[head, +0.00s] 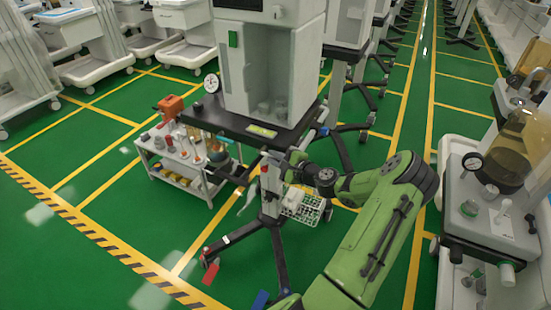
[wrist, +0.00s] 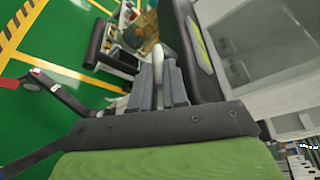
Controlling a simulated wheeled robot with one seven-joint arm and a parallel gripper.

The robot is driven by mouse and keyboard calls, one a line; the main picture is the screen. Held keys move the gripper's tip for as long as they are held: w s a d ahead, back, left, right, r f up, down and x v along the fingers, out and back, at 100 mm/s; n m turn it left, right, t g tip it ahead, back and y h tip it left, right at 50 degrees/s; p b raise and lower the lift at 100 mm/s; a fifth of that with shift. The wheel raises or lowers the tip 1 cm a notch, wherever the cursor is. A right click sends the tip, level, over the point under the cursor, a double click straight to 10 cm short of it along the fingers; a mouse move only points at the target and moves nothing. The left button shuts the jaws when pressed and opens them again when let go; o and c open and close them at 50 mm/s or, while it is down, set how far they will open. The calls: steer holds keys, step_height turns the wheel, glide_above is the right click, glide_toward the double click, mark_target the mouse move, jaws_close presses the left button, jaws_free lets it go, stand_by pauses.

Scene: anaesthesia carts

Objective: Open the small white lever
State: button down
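A small white lever (wrist: 158,58), slim and rounded at its end, shows in the wrist view between the two grey fingers of my gripper (wrist: 160,75). The fingers are close together, with the lever filling the narrow gap. In the head view my gripper (head: 272,160) is at the front edge of the dark shelf (head: 240,128) of the middle cart, beside its post. A pale, slim part (head: 248,199) hangs left of the post there; I cannot tell whether it is the same lever. The lever's base is hidden by the fingers.
The cart's tall grey cabinet (head: 268,70) stands above the shelf. A low trolley with bottles (head: 190,155) is to the left, and a white wire basket (head: 303,206) is below my gripper. Another machine (head: 490,215) stands at right. Green floor is clear in front at left.

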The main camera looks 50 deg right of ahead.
mark_target(264, 151)
steer(key=shift+r, duration=0.1)
